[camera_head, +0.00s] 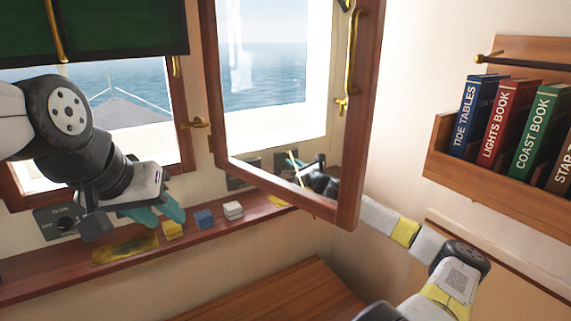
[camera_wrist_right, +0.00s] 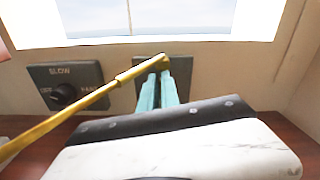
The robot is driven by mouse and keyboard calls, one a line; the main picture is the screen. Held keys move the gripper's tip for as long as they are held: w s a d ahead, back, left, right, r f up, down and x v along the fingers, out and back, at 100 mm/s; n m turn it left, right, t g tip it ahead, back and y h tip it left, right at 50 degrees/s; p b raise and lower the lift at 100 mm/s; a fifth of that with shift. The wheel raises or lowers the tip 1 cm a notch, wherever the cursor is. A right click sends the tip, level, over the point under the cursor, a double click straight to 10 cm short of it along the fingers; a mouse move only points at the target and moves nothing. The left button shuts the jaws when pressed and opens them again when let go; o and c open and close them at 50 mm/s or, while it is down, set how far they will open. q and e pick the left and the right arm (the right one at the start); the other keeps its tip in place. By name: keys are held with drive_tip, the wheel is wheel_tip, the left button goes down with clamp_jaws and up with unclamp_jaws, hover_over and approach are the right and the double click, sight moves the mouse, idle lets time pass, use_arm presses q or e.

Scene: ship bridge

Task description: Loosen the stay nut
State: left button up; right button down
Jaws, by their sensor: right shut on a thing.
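A brass stay rod (camera_wrist_right: 70,118) crosses the right wrist view from the lower left up to a brass end piece (camera_wrist_right: 157,62), which looks like the stay nut. My right gripper (camera_wrist_right: 160,82) has its teal fingers close together at this end piece, shut on it; the exact contact is partly hidden. In the head view my right gripper (camera_head: 295,165) is small and partly seen through the open wood-framed window (camera_head: 284,192). My left gripper (camera_head: 162,213) hangs above the sill at the left, empty, its teal fingers apart.
A bookshelf (camera_head: 450,165) is at the right. A knob panel (camera_wrist_right: 65,88) is on the wall.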

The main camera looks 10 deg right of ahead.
drive_tip(key=n, duration=0.3)
drive_tip(key=shift+s+a+f+n, duration=0.15)
drive_tip(key=shift+a+n, duration=0.15)
drive_tip(key=shift+n, duration=0.1)
drive_tip(key=n, duration=0.4)
drive_tip(key=shift+s+a+f+n, duration=0.15)
drive_tip(key=shift+a+f+n, duration=0.15)
drive_tip(key=shift+f, duration=0.05)
drive_tip(key=n, duration=0.3)
drive_tip(key=shift+a+f, duration=0.15)
drive_tip(key=shift+f, duration=0.15)
drive_tip(key=shift+f+n, duration=0.2)
drive_tip(key=shift+n, duration=0.85)
drive_tip(key=shift+f+n, duration=0.15)
drive_tip(key=shift+n, duration=0.9)
drive_tip(key=shift+s, duration=0.1)
drive_tip(key=c, duration=1.6)
unclamp_jaws()
